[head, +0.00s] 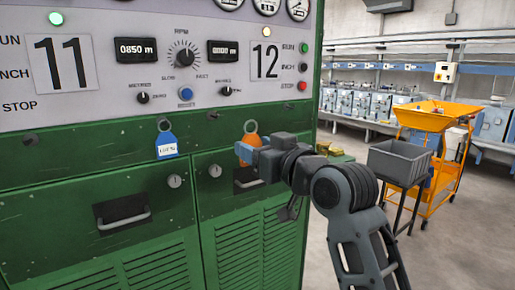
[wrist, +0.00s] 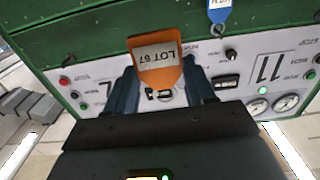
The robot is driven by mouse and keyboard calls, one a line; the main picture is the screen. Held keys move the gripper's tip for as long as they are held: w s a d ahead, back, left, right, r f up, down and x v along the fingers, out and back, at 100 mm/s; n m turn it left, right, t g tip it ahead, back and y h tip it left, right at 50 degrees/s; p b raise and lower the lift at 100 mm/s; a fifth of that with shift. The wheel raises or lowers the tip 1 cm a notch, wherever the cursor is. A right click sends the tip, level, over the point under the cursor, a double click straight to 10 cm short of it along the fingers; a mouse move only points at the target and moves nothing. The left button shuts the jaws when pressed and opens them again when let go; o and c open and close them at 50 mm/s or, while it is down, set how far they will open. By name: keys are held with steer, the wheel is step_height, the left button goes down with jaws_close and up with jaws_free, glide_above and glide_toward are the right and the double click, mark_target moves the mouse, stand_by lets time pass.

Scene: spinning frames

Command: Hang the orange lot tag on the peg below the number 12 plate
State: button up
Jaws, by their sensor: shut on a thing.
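The orange lot tag (head: 251,138) is in my gripper (head: 246,150), in front of the green cabinet. In the wrist view the tag (wrist: 160,72) sits between the two fingers (wrist: 160,92), its white label reading LOT and a number. My gripper is shut on it. The number 12 plate (head: 265,60) is above the tag in the head view; the tag partly covers that plate in the wrist view. A dark peg (head: 213,114) shows bare to the left of the tag. I cannot make out a peg directly below the 12; the tag may hide it.
A blue tag (head: 167,143) hangs from a peg below and right of the number 11 plate (head: 62,63). Another bare peg (head: 30,138) is at far left. A grey bin (head: 399,162) and an orange cart (head: 434,115) stand at right, with open floor around them.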

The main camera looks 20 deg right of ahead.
steer(key=shift+r, duration=0.1)
steer(key=shift+r+p, duration=0.45)
steer(key=shift+r, duration=0.25)
steer(key=shift+s, duration=0.1)
steer(key=v, duration=0.7)
stand_by(0.4)
stand_by(0.4)
